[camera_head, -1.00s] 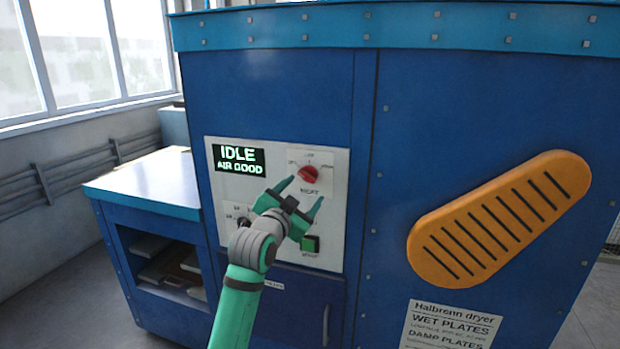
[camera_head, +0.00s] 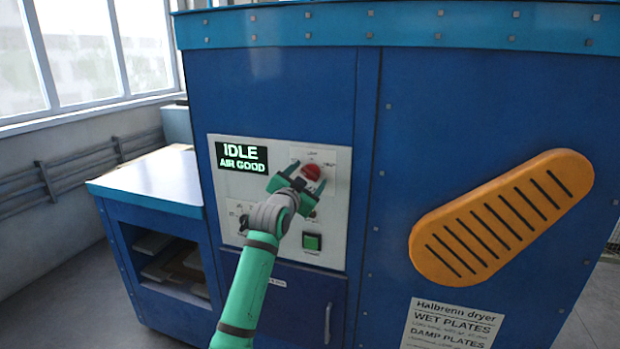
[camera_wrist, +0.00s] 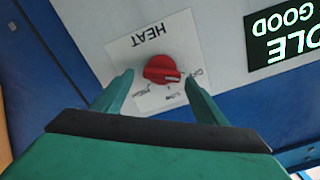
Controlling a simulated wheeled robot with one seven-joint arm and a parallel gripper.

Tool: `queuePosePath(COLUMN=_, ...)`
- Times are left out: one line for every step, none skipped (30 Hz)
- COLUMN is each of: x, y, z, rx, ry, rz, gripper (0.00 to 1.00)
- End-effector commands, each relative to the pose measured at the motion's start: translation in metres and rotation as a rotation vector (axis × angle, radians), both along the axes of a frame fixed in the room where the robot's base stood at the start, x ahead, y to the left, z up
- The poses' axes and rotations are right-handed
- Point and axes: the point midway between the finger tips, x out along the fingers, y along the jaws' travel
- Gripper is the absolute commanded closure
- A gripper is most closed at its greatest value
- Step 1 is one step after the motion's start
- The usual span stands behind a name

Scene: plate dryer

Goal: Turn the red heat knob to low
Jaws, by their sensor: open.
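The red heat knob (camera_head: 311,172) sits on its small white label plate in the upper right of the dryer's white panel. In the wrist view the knob (camera_wrist: 162,69) shows whole, with the word HEAT upside down above it. A pale mark on it faces right, towards a small word at the plate's right edge that I read as OFF; other small words there are hard to read. My gripper (camera_head: 298,180) is open. In the wrist view its fingers (camera_wrist: 158,88) stand on either side of the knob, apart from it as far as I can tell.
The display (camera_head: 241,157) left of the knob reads IDLE, AIR GOOD. A green button (camera_head: 312,242) is below, and another dial (camera_head: 244,221) is partly behind my arm. An orange slotted cover (camera_head: 500,217) sticks out at the right. A blue side table (camera_head: 150,182) stands at left.

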Motion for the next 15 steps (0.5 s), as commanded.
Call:
queuePosePath(x=0.0, y=0.0, z=0.0, rx=0.0, ry=0.0, rz=0.0, gripper=0.34)
queuePosePath(x=0.0, y=0.0, z=0.0, rx=0.0, ry=0.0, rz=0.0, gripper=0.34)
queuePosePath(x=0.0, y=0.001, z=0.0, rx=0.0, ry=0.0, rz=0.0, gripper=0.39)
queuePosePath(x=0.0, y=0.001, z=0.0, rx=0.0, ry=0.001, rz=0.001, gripper=0.46)
queuePosePath(x=0.0, y=0.001, z=0.0, rx=0.0, ry=0.0, rz=0.001, gripper=0.53)
queuePosePath(x=0.0, y=0.001, z=0.0, rx=0.0, ry=0.0, rz=0.001, gripper=0.63)
queuePosePath(x=0.0, y=0.001, z=0.0, rx=0.0, ry=0.0, rz=0.001, gripper=0.7)
queuePosePath(x=0.0, y=0.001, z=0.0, rx=0.0, ry=0.001, rz=0.001, gripper=0.76)
queuePosePath(x=0.0, y=0.001, z=0.0, rx=0.0, ry=0.001, rz=0.001, gripper=0.76)
queuePosePath(x=0.0, y=0.001, z=-0.001, rx=-0.001, ry=0.001, rz=0.0, gripper=0.76)
queuePosePath(x=0.0, y=-0.009, z=-0.001, rx=0.0, ry=0.001, rz=0.002, gripper=0.75)
queuePosePath(x=0.0, y=-0.004, z=-0.001, rx=0.001, ry=0.002, rz=0.002, gripper=0.75)
queuePosePath(x=-0.001, y=-0.002, z=-0.001, rx=0.002, ry=0.002, rz=0.002, gripper=0.75)
queuePosePath(x=-0.001, y=0.0, z=-0.001, rx=0.004, ry=0.001, rz=0.002, gripper=0.75)
queuePosePath(x=-0.001, y=0.001, z=-0.002, rx=0.009, ry=0.0, rz=0.003, gripper=0.75)
